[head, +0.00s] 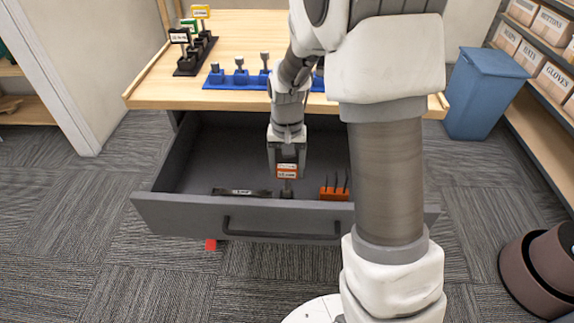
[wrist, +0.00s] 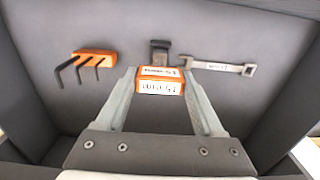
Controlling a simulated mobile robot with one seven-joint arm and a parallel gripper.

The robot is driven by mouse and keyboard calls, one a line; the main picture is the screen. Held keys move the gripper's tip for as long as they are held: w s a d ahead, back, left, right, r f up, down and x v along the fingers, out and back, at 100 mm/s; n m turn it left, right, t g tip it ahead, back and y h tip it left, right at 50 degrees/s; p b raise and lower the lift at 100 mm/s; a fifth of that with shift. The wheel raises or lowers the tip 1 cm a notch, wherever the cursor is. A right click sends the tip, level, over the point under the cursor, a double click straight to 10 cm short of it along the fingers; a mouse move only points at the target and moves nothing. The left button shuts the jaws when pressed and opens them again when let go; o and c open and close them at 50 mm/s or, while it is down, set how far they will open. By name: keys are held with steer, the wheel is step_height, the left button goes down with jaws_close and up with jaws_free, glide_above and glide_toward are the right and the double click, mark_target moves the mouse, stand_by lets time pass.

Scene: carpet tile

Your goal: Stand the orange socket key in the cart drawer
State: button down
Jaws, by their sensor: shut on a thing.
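My gripper (head: 287,174) is down inside the open cart drawer (head: 180,213), shut on the orange socket key (head: 287,169). The key has an orange head with white labels and a dark socket end pointing down, and looks about upright. In the wrist view, the orange head of the key (wrist: 160,86) sits between the two fingertips of my gripper (wrist: 160,76), with its dark end beyond them. I cannot tell whether that end touches the drawer floor. The drawer shows as a dark grey box around the key.
In the drawer, an orange hex-key holder (head: 334,194) stands right of the key and a wrench (head: 240,192) lies left. On the cart top (head: 240,50) are a blue socket rack (head: 233,80) and a black rack with tagged keys (head: 190,62). A blue bin (head: 482,95) stands right.

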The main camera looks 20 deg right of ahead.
steer(key=shift+f+b, duration=0.8)
steer(key=shift+f, duration=0.65)
jaws_free()
step_height(320, 180, up, 16)
steer(key=r+p, duration=0.1)
steer(key=p, duration=0.4)
steer(key=s+r+n+t+p, duration=0.3)
steer(key=s+r+p, duration=0.8)
steer(key=s+r, duration=0.9)
steer(key=r+t, duration=0.1)
steer(key=t, duration=0.1)
steer(key=shift+s+n+t, duration=0.15)
steer(key=shift+n+t, duration=0.15)
